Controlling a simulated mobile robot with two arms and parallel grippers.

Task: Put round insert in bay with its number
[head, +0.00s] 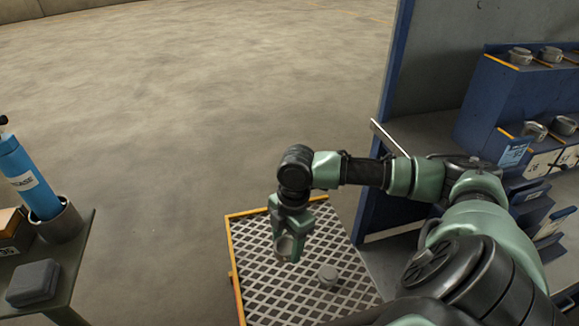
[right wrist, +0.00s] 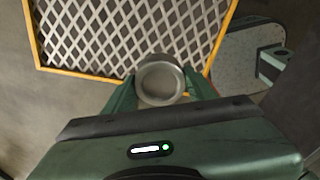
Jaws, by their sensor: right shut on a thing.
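My right gripper (head: 288,248) is shut on a grey metal round insert (head: 285,245), held above the mesh-topped stand. In the right wrist view the insert (right wrist: 160,84) sits between the fingertips, its open round end facing the camera; I see no readable number on it. The blue rack (head: 490,90) at the right has bays with white number cards (head: 541,165), too small to read surely. Several round metal pieces (head: 520,56) sit on its shelves. My left gripper is out of view.
A dark side table (head: 75,265) at the left carries a blue cylinder (head: 28,175) in a round holder, a grey block (head: 33,282) and a box. A blue-edged partition (head: 392,80) stands beside the rack. The floor (head: 200,90) between is clear.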

